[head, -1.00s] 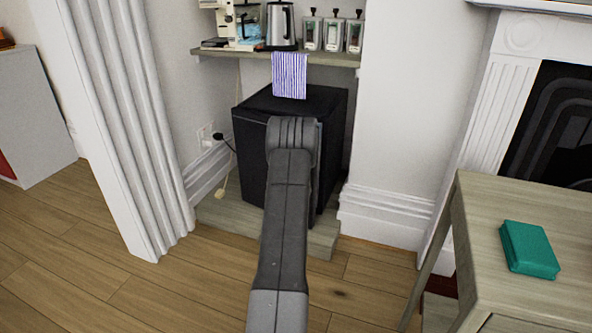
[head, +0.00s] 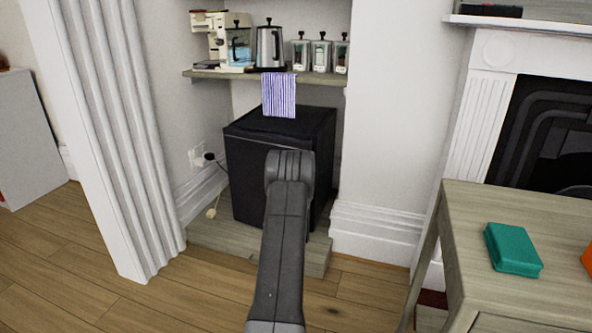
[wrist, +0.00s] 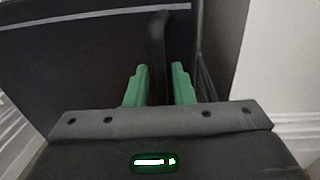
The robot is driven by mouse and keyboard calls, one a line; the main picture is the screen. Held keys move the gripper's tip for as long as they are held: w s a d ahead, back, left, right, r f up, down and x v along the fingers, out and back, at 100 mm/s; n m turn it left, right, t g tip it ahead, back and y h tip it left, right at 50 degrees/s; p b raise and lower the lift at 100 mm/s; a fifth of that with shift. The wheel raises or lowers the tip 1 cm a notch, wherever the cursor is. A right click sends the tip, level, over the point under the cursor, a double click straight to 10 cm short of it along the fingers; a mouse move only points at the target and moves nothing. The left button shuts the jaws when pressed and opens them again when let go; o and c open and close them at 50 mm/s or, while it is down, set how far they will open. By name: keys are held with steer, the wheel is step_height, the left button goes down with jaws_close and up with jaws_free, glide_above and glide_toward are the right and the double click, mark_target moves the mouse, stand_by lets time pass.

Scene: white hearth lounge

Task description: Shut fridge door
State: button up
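The black fridge (head: 250,176) stands in the alcove under a shelf. My arm hides part of its front in the head view. I cannot tell there whether its door is flush or slightly ajar. In the wrist view the dark door (wrist: 80,65) fills the left and middle, with a pale strip along its top. A dark upright bar, seemingly the handle (wrist: 157,45), runs down between the green fingers of my gripper (wrist: 159,70). The fingers are apart, with a narrow gap beside the bar. The fingertips are hidden in the head view.
The fridge stands on a low wooden plinth (head: 205,234). A striped cloth (head: 279,95) hangs from the shelf (head: 215,74) above it. A fluted white pillar (head: 120,150) is at the left. A wooden table (head: 500,287) with a teal box (head: 513,248) is at the right.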

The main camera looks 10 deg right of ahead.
steer(key=shift+o, duration=0.4)
steer(key=v, duration=1.4)
steer(key=shift+w, duration=0.1)
